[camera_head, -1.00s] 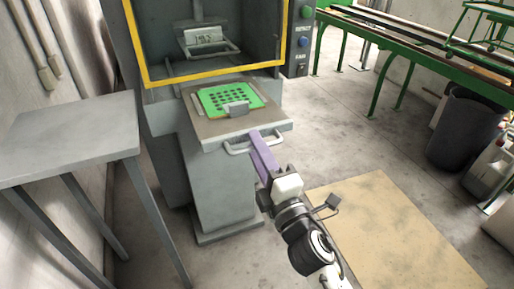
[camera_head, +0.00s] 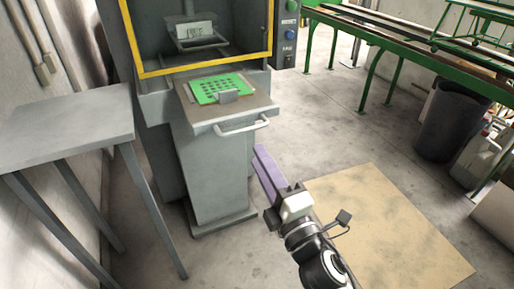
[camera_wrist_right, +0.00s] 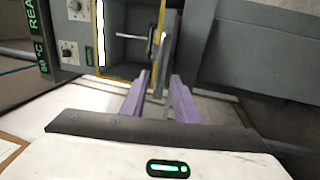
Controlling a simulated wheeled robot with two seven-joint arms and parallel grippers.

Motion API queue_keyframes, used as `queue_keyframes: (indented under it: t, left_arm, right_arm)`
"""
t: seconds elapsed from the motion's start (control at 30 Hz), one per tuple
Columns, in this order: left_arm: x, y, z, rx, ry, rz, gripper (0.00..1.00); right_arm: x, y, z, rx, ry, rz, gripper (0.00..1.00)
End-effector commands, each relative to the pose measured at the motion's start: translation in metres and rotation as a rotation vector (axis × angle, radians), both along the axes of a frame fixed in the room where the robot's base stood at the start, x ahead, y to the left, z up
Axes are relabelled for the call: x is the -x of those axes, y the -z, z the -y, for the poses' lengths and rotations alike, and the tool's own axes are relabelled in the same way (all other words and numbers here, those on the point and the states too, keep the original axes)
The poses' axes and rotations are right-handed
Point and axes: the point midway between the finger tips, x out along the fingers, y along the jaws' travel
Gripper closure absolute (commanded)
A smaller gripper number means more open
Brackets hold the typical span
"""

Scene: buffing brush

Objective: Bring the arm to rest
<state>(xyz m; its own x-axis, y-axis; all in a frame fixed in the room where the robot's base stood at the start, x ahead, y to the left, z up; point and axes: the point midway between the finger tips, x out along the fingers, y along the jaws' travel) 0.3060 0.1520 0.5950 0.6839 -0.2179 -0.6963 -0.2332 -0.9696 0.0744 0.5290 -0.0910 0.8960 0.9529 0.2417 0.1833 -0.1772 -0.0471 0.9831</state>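My right arm (camera_head: 302,236) reaches in from the lower right of the head view. Its right gripper (camera_head: 260,150) has long purple fingers that point up and left. The fingertips are below and right of the white bar handle (camera_head: 241,127) and appear clear of it. In the right wrist view the two purple fingers (camera_wrist_right: 160,80) stand apart with nothing between them, so the gripper is open and empty. My left gripper is in neither view.
A grey machine (camera_head: 222,170) with a yellow-framed opening stands ahead, with a green perforated plate (camera_head: 215,88) on its front shelf. A grey table (camera_head: 65,125) is at left. A beige floor board (camera_head: 390,225) and a dark bin (camera_head: 450,122) are at right.

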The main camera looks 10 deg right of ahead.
Motion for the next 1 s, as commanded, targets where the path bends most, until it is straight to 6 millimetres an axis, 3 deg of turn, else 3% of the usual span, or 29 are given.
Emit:
queue_keyframes:
  t: [0.17, 0.27, 0.37, 0.47, 0.6, 0.7, 0.83, 1.0]
  left_arm:
    - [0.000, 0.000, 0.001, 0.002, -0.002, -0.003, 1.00]
    - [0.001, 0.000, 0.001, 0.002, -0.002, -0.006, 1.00]
    - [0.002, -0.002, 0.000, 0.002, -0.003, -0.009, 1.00]
    - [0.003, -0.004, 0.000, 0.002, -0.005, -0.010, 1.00]
    - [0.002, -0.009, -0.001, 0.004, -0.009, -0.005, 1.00]
    - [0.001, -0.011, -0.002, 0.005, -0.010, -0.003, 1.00]
    - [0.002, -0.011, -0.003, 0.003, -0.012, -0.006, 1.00]
    - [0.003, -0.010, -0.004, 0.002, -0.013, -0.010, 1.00]
  right_arm:
    - [0.001, 0.006, 0.002, -0.023, 0.001, -0.022, 0.72]
    - [0.010, 0.034, 0.013, -0.133, 0.010, -0.127, 0.72]
    - [0.031, 0.087, 0.029, -0.349, 0.039, -0.321, 0.72]
    - [0.067, 0.149, 0.047, -0.618, 0.105, -0.552, 0.72]
    - [0.131, 0.223, 0.061, -0.968, 0.239, -0.837, 0.72]
    - [0.174, 0.258, 0.065, -1.166, 0.339, -0.984, 0.72]
    - [0.212, 0.283, 0.066, -1.328, 0.433, -1.099, 0.72]
    - [0.228, 0.292, 0.066, -1.397, 0.475, -1.142, 0.72]
